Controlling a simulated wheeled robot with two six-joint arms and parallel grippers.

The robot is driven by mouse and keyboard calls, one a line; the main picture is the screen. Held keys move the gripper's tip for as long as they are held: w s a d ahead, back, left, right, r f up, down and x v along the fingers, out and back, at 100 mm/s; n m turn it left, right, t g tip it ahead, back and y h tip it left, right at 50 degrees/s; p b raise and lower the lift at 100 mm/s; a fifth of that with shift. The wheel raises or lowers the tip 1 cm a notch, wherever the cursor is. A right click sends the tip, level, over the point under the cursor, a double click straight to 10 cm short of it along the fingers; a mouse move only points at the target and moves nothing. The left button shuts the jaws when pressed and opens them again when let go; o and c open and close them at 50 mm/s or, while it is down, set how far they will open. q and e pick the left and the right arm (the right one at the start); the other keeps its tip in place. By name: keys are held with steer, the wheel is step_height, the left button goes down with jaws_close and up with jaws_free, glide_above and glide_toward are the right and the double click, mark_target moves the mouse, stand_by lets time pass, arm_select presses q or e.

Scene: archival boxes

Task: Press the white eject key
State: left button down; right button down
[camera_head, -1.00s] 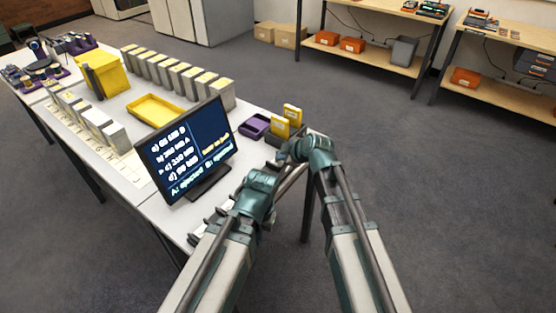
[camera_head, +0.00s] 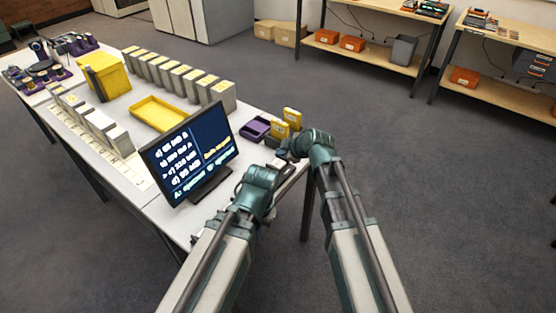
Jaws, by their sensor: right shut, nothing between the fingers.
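I cannot make out the white eject key; my arms cover much of the table's near right corner. A dark monitor (camera_head: 187,155) with lines of white and yellow text stands on the white table (camera_head: 160,212), left of my arms. My right gripper (camera_head: 273,166) is shut and empty, low over the table's right end, just in front of the purple tray (camera_head: 256,127). It is small and partly hidden by the wrist. My left wrist is bent beside it, right of the monitor. The left fingers are not clear to see.
Two yellow cases (camera_head: 285,122) stand beside the purple tray. A yellow tray (camera_head: 157,113), a yellow bin (camera_head: 104,77) and a row of grey boxes (camera_head: 180,77) stand farther back on the table. The floor on the right is clear up to the wooden shelves (camera_head: 500,82).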

mark_target(281, 164)
step_height(281, 164, up, 3)
steer(key=p, duration=0.2)
steer(key=shift+r+p, duration=0.2)
steer(key=shift+p, duration=0.1)
steer(key=shift+f, duration=0.1)
stand_by(0.3)
steer(key=s+d+f+m+g+h+p, duration=0.1)
steer(key=s+m, duration=0.5)
steer(key=s, duration=0.7)
steer(key=s+d+f+m+g+h+p, duration=0.1)
steer(key=s+d+m+g+h, duration=0.3)
steer(key=s, duration=0.9)
steer(key=m+g+h+p, duration=0.1)
steer(key=m+g, duration=0.1)
steer(key=shift+f+g+h+p, duration=0.3)
steer(key=shift+f+g+h, duration=0.05)
steer(key=shift+g+h, duration=0.05)
